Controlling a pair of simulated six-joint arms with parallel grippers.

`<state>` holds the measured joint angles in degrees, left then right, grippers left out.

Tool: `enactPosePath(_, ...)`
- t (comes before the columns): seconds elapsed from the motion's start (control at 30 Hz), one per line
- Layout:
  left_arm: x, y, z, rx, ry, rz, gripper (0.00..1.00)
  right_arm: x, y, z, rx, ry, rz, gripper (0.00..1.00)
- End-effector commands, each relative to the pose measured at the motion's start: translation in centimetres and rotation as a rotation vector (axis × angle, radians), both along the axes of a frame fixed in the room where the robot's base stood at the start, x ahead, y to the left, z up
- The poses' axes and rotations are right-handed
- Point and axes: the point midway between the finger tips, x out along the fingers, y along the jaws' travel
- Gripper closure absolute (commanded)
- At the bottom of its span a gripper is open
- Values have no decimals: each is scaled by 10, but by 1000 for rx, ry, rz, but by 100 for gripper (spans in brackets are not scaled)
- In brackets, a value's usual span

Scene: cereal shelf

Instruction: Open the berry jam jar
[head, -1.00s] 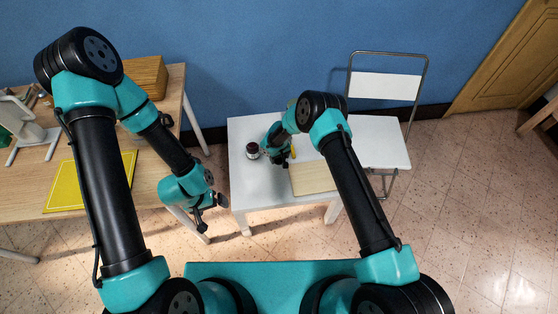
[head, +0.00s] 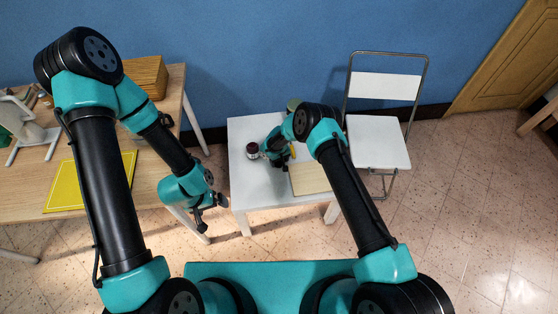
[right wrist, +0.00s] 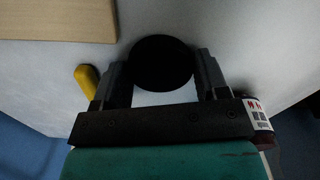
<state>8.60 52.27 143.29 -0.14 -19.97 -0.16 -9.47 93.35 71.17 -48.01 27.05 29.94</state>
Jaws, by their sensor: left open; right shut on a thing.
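The berry jam jar (head: 252,150), dark red with a pale label, stands on the white table, left of my right gripper. It also shows in the right wrist view (right wrist: 259,114), partly hidden behind the gripper's right side. My right gripper (head: 271,158) is low over the table. In the right wrist view its fingers (right wrist: 162,68) are shut on a round black lid (right wrist: 162,60), which appears apart from the jar. My left gripper (head: 211,213) is open and empty, in front of the white table's left corner.
A wooden board (head: 311,178) lies on the white table (head: 262,195), with a yellow object (right wrist: 86,81) near it. A greenish item (head: 293,104) is partly hidden behind my right arm. A white chair (head: 378,142) stands at right. The wooden desk (head: 40,165) is at left.

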Motion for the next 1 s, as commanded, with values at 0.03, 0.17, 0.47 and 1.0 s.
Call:
enactPosePath(0.03,0,0,0,0,0,0,2,0,0,-2,0,1,0,61)
enactPosePath(0.17,0,0,0,0,0,0,2,0,0,-2,0,0,0,24)
enactPosePath(0.47,0,0,0,0,0,0,2,0,0,-2,0,0,0,7)
enactPosePath(1.0,0,0,0,0,0,0,2,1,0,37,1,-2,-1,7)
